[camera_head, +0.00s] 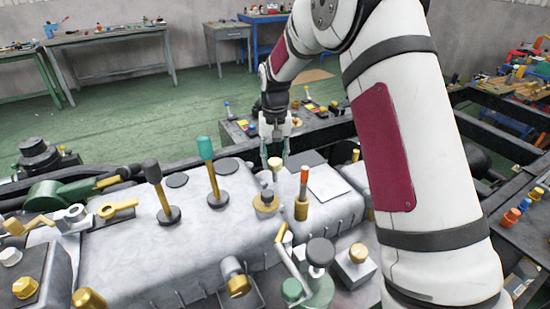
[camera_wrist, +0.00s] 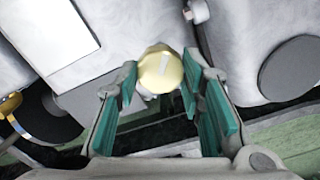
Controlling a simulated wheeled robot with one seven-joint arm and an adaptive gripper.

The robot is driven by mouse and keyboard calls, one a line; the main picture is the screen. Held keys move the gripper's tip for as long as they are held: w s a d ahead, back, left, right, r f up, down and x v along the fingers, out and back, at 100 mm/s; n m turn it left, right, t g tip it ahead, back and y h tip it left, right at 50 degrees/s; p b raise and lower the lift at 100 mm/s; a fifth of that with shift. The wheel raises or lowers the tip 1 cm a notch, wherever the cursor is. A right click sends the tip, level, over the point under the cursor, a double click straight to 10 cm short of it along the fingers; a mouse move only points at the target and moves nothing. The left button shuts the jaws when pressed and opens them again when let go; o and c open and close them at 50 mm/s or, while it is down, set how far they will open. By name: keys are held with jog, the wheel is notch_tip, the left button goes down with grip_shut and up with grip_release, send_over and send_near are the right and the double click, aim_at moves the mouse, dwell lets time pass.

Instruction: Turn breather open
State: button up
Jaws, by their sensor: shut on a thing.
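The breather is a small pale gold cap (camera_head: 275,163) on top of the grey casing (camera_head: 150,250), near its far edge. In the wrist view the cap (camera_wrist: 160,72) is round, with a pale mark on its top. My gripper (camera_head: 275,156) points down over it. In the wrist view my gripper's green-padded fingers (camera_wrist: 161,80) stand on both sides of the cap, and it is shut on the cap. The cap's lower part is mostly hidden.
A teal-handled lever (camera_head: 207,160), a black-knobbed lever (camera_head: 152,175) and an orange-topped post (camera_head: 303,185) stand nearby on the casing. A flat white plate (camera_head: 328,183) lies to the right of the cap. Workbenches (camera_head: 110,45) stand far back.

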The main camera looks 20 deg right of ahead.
aim_at(275, 161)
jog(key=n, duration=0.3)
jog(key=shift+n, duration=2.2)
jog(key=o, duration=1.2)
jog(key=shift+c, duration=0.2)
notch_tip(275, 161, up, 12)
